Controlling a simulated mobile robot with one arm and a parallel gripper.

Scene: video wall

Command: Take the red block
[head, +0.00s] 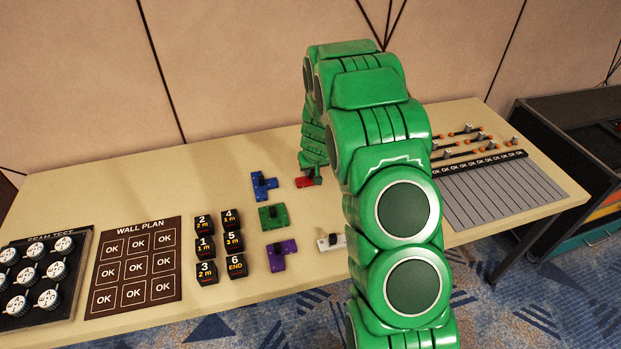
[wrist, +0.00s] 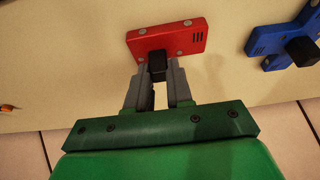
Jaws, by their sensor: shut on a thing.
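The red block (wrist: 178,37) lies at the fingertips of my gripper (wrist: 157,75) in the wrist view. It is a flat red piece with small round studs and a black knob (wrist: 157,62). The grey fingers are closed on the black knob. My gripper (head: 316,178) is partly hidden there by my arm. I cannot tell whether the block touches the table.
A blue piece (head: 262,185), a green piece (head: 273,217), a purple piece (head: 281,254) and a white piece (head: 327,243) lie nearby on the table (head: 130,190). Black numbered blocks (head: 205,246) and the wall plan board (head: 135,266) lie left. A slatted grey panel (head: 500,195) lies right.

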